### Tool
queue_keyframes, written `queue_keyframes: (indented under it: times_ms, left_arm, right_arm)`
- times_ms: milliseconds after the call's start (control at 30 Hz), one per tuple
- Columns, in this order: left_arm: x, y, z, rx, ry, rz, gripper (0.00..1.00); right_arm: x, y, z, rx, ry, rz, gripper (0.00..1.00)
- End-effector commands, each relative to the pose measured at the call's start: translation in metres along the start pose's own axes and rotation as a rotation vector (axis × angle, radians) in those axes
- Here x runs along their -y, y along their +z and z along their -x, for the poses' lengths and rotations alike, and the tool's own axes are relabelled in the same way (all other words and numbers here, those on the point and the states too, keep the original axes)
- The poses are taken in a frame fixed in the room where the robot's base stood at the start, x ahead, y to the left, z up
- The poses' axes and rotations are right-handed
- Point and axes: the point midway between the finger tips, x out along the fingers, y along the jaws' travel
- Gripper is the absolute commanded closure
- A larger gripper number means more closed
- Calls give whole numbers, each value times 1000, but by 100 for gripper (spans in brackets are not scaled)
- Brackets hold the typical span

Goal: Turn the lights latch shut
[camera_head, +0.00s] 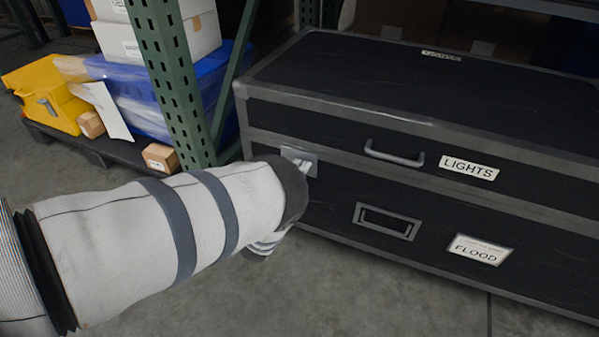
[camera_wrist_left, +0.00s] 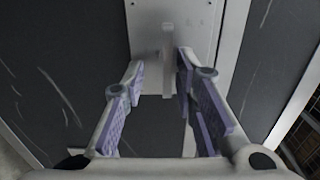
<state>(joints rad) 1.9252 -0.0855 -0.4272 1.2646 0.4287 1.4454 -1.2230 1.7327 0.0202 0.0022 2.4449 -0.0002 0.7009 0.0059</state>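The lights latch (camera_head: 300,160) is a small grey metal plate with a pale lever on the front left of the black case, left of the LIGHTS label (camera_head: 469,168). In the left wrist view, the latch plate (camera_wrist_left: 193,17) is at the top, with its upright narrow lever (camera_wrist_left: 168,62) in front of the fingers. My left gripper (camera_wrist_left: 160,72) is open, its purple-padded fingers on either side of the lever, with visible gaps. In the head view, my sleeved left arm reaches the case's left front and hides most of the gripper. My right gripper is not in view.
The black case (camera_head: 400,85) has a grey handle (camera_head: 394,154), a recessed lower pull (camera_head: 387,221) and a FLOOD label (camera_head: 480,249). A green perforated rack post (camera_head: 172,80) stands left of it. Boxes and a yellow case (camera_head: 47,97) sit behind my arm. The front floor is clear.

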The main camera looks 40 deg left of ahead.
Motion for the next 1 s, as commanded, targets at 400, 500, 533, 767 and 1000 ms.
queue_keyframes:
  times_ms: [400,500,533,767,1000]
  left_arm:
    - [1,0,40,1,-1,-2,73]
    - [1,0,68,-1,-1,-2,73]
    - [2,0,76,0,-2,-2,73]
    - [1,0,115,0,-3,-1,73]
    - [2,0,120,-1,-6,0,73]
  right_arm:
    - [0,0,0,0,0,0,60]
    - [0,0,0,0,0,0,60]
    - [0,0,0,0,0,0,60]
    - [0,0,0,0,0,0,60]
    - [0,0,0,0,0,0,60]
